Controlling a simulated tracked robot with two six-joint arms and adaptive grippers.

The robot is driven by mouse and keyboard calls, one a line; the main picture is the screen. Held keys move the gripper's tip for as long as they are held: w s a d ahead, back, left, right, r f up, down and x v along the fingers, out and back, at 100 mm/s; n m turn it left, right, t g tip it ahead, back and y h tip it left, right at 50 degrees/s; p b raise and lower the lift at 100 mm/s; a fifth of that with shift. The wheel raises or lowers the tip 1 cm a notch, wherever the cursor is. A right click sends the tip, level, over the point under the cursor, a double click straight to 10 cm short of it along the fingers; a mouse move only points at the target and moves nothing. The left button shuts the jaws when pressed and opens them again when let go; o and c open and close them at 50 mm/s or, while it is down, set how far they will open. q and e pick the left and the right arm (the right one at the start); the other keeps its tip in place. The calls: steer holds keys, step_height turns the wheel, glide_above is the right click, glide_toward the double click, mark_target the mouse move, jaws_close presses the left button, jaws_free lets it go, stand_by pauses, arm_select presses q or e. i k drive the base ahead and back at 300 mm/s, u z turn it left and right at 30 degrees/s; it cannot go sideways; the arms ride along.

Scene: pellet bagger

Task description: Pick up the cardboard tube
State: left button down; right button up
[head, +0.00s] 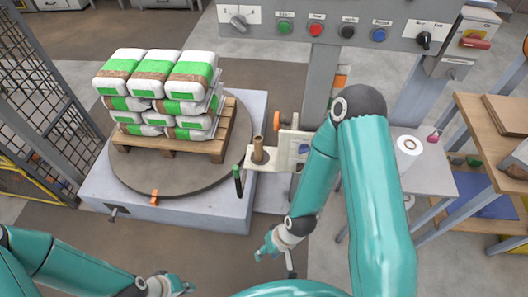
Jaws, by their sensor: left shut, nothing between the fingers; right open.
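A brown cardboard tube (259,149) stands upright on a small light-coloured plate (279,163) of the wrapper's carriage, right of the turntable. My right gripper (264,250) is below the tube in the head view, well apart from it. It is open and appears empty. My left gripper (186,287) is at the bottom edge of the view, left of centre, far from the tube. It is shut with nothing in it, and its tips are small in the picture.
A pallet (180,146) of stacked white-green bags stands on the round turntable (150,178). A control panel (345,22) with knobs is above. A white roll (408,155) stands on a grey table (436,181) at right. Wooden shelving (482,130) is far right. Open floor (185,235) lies in front.

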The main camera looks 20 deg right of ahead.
mark_target(258, 140)
steer(key=u, duration=0.1)
steer(key=i, duration=0.95)
steer(key=z, duration=0.1)
